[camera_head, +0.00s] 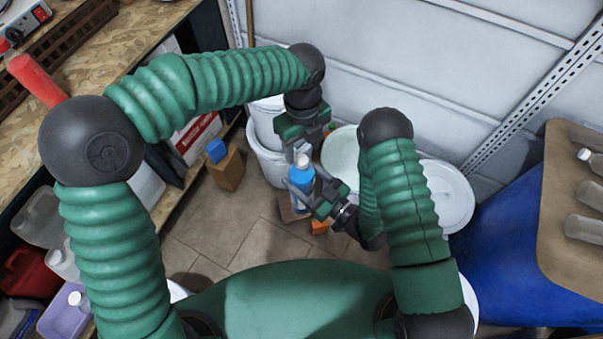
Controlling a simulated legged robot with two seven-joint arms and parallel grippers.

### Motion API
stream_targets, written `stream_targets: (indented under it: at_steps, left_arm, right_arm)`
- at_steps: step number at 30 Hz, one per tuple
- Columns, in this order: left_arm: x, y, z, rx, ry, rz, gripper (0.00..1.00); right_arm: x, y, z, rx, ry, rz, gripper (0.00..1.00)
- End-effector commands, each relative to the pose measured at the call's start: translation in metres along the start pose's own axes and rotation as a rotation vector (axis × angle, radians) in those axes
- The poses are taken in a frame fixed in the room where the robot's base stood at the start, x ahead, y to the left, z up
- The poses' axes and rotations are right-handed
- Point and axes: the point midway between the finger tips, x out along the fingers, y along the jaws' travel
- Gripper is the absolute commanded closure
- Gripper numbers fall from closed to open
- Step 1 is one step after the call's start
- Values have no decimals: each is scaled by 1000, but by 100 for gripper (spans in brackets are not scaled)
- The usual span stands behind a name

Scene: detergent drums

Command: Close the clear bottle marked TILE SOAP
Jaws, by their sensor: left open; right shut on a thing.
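A small bottle (301,178) with a blue upper part and a paler lower part stands roughly upright in the middle of the view. A white cap or top (303,160) shows at its upper end; whether it is seated cannot be told. No marking is legible. My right gripper (314,193) is shut on the bottle from the right and hides part of its side. My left gripper (301,147) is open, pointing down just above the white top. Whether its fingers touch the top is too small to tell.
A brown block (292,211) and an orange block (320,227) lie by the bottle's base. A brown block (227,171) with a blue object (216,150) on it stands left. White drums (268,161) and a blue drum (510,235) stand around. Tiled floor is clear left of the bottle.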

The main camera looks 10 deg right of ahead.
Motion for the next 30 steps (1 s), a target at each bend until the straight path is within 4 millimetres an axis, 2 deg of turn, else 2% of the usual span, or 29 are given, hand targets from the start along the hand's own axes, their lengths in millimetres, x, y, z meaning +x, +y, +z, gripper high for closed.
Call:
stream_targets:
  at_steps: [1,6,9,13,25,28,30]
  left_arm:
    - [-14,-1,1,-2,-3,-5,45]
    - [-52,-1,1,0,-2,-4,45]
    - [-67,-2,2,-1,-1,-3,45]
    - [-77,-2,2,1,0,-2,45]
    - [-74,3,2,-46,-5,3,45]
    - [-56,20,6,-230,-21,8,45]
    - [-37,42,13,-462,-35,6,45]
  right_arm:
    - [0,0,-2,0,6,0,100]
    - [1,0,-2,0,6,0,100]
    - [1,0,-2,0,6,0,100]
    - [1,0,-2,0,6,0,100]
    - [1,0,-2,0,6,0,100]
    - [1,0,-2,0,6,0,100]
    - [1,0,-2,0,6,0,100]
